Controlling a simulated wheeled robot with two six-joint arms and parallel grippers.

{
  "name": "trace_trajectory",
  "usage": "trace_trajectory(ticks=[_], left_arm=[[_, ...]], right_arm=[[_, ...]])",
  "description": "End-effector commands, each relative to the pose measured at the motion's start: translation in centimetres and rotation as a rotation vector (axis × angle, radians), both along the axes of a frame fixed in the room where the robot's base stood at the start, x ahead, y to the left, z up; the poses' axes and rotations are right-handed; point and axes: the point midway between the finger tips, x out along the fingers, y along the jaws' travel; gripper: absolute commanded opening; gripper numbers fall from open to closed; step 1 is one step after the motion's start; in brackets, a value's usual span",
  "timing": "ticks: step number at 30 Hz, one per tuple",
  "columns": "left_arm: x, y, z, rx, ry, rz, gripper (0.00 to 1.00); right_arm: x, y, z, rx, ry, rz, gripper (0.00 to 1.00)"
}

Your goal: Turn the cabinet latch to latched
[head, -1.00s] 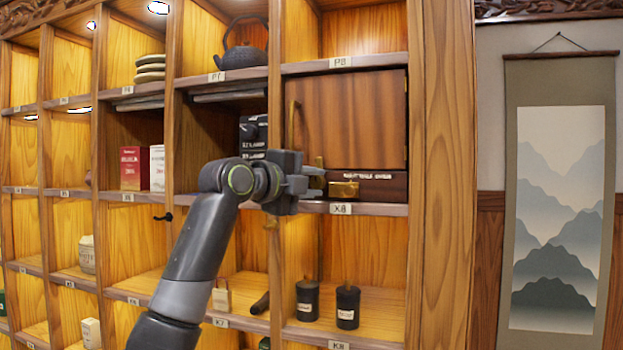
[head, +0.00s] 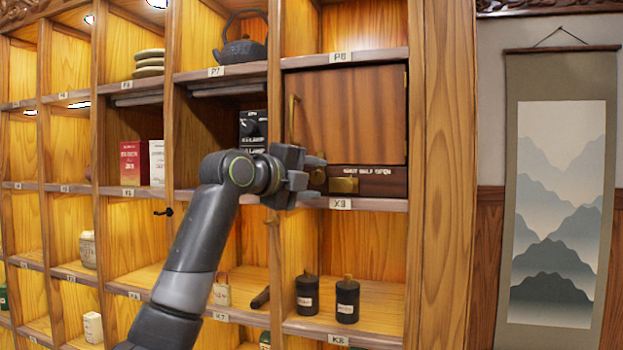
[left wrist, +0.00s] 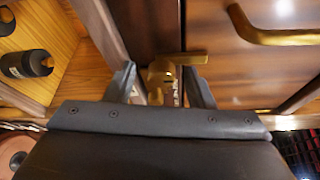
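The cabinet door (head: 360,115) is shut dark wood above a dark lower panel (head: 395,182). In the left wrist view the brass latch (left wrist: 163,75) has a round hub and a short bar reaching right over the seam to the door. My left gripper (left wrist: 162,85) is open, its fingers apart on either side of the hub. Whether a finger touches it, I cannot tell. In the head view the gripper hides part of the latch. My right gripper is not in view.
The brass door handle (head: 293,120) is on the door's left side; it also shows in the wrist view (left wrist: 275,36). Shelf dividers and the shelf edge (head: 380,205) lie close by. Two black canisters (head: 347,300) stand below. A dark teapot (head: 243,48) is on the upper left shelf.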

Motion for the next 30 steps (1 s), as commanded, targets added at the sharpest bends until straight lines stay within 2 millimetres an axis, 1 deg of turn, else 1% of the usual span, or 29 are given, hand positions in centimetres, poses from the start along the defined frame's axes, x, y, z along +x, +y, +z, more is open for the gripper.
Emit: trace_trajectory(ticks=[8, 11, 13, 20, 30], left_arm=[[-0.2, 0.1, 0.1, -0.001, -0.003, 0.000, 0.49], [-0.7, 0.7, 0.0, -0.003, -0.005, 0.001, 0.49], [-1.4, 1.3, 0.0, -0.003, -0.006, 0.002, 0.49], [-4.7, 4.1, 0.0, 0.000, -0.007, 0.003, 0.49], [-10.4, 8.9, 0.8, -0.001, -0.006, 0.003, 0.49]], right_arm=[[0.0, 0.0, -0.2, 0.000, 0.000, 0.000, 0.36], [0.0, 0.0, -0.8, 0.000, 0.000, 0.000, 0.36], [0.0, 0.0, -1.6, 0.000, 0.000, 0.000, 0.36], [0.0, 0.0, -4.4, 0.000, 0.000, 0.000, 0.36], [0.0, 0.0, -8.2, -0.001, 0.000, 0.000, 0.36]])
